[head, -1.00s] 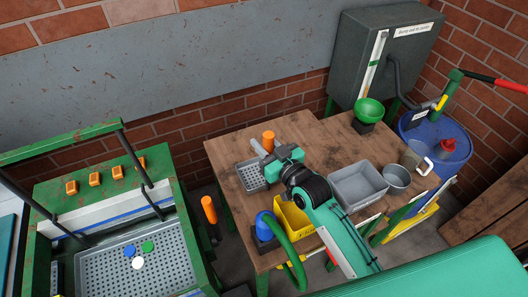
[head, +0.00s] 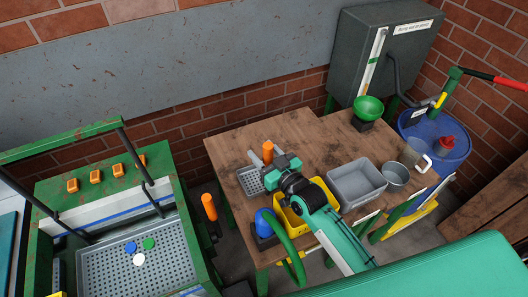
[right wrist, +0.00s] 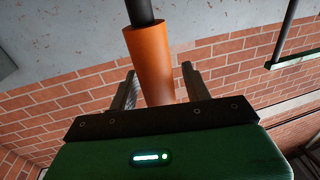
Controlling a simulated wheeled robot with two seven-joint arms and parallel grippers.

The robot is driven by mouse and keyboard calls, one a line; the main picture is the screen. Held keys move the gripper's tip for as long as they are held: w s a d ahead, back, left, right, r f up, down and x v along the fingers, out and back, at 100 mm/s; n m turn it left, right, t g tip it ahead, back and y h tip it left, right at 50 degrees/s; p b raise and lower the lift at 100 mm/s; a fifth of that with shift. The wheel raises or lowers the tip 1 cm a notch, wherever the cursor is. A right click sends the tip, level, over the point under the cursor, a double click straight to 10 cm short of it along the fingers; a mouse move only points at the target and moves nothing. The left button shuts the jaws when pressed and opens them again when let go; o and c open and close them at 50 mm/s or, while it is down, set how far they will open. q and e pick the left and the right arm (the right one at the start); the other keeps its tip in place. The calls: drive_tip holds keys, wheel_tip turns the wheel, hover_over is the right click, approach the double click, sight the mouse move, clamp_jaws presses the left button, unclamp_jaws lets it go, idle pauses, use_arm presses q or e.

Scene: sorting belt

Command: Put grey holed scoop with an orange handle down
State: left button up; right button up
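The grey holed scoop (head: 249,181) is on the wooden table, near its left edge. Its orange handle (head: 267,151) sticks up behind the holed part and also shows in the right wrist view (right wrist: 150,62). My right gripper (head: 266,149) is open, with its two fingers spread on either side of the handle. In the right wrist view the fingers (right wrist: 158,88) stand apart, with a gap showing beside the handle. The lower end of the handle is hidden behind the gripper body. My left gripper is not in view.
A yellow bin (head: 292,227), a blue-topped item (head: 264,222) with a green hose and a grey bin (head: 353,203) are near my right arm. Bare wood (head: 325,140) lies behind.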

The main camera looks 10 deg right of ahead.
drive_tip(key=shift+r, duration=0.25)
drive_tip(key=shift+s+d+f, duration=0.1)
drive_tip(key=shift+s+f, duration=0.1)
drive_tip(key=shift+s, duration=0.1)
drive_tip(key=b+v, duration=0.3)
drive_tip(key=v, duration=0.8)
drive_tip(key=shift+s, duration=0.15)
